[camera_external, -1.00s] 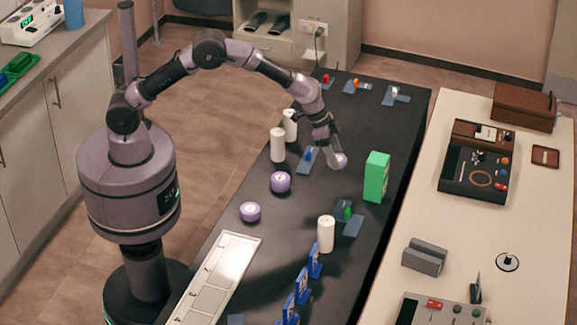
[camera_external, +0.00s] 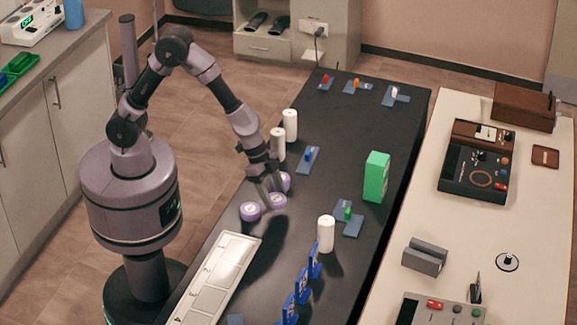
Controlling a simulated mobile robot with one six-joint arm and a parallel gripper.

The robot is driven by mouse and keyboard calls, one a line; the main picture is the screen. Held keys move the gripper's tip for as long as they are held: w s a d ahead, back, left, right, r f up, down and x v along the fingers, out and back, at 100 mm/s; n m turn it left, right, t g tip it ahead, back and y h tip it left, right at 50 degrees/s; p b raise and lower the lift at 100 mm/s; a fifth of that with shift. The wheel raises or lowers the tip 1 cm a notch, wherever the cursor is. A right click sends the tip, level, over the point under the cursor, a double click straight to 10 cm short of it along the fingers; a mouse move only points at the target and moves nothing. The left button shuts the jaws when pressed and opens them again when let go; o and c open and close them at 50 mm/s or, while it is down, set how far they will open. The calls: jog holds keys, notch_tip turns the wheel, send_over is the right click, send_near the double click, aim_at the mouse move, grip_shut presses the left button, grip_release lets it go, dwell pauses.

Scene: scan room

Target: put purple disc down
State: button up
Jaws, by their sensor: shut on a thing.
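My gripper (camera_external: 272,190) is shut on a purple disc (camera_external: 277,201) with a pale top, low over the black table; I cannot tell whether the disc touches the table. A second purple disc (camera_external: 250,212) lies just left of it on the table. A third purple disc (camera_external: 286,179) is behind my gripper and partly hidden by it.
A white tray (camera_external: 248,240) with numbered sections lies in front of the discs. White cylinders stand behind (camera_external: 290,125) and to the right (camera_external: 326,234). The table between the discs and green box is clear.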

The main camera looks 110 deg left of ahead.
send_over(299, 218)
jog(key=s, duration=0.2)
jog(key=shift+w+a+f, duration=0.15)
jog(key=shift+w+f, duration=0.1)
jog(key=shift+f, duration=0.1)
jog(key=shift+w+f, duration=0.2)
jog(key=shift+f, duration=0.15)
notch_tip(299, 218, down, 3)
jog(key=shift+f+b, duration=0.1)
jog(key=shift+b, duration=0.9)
jog(key=shift+r, duration=0.2)
jog(key=shift+f, duration=0.15)
jog(key=o, duration=1.4)
jog(key=shift+c, duration=0.2)
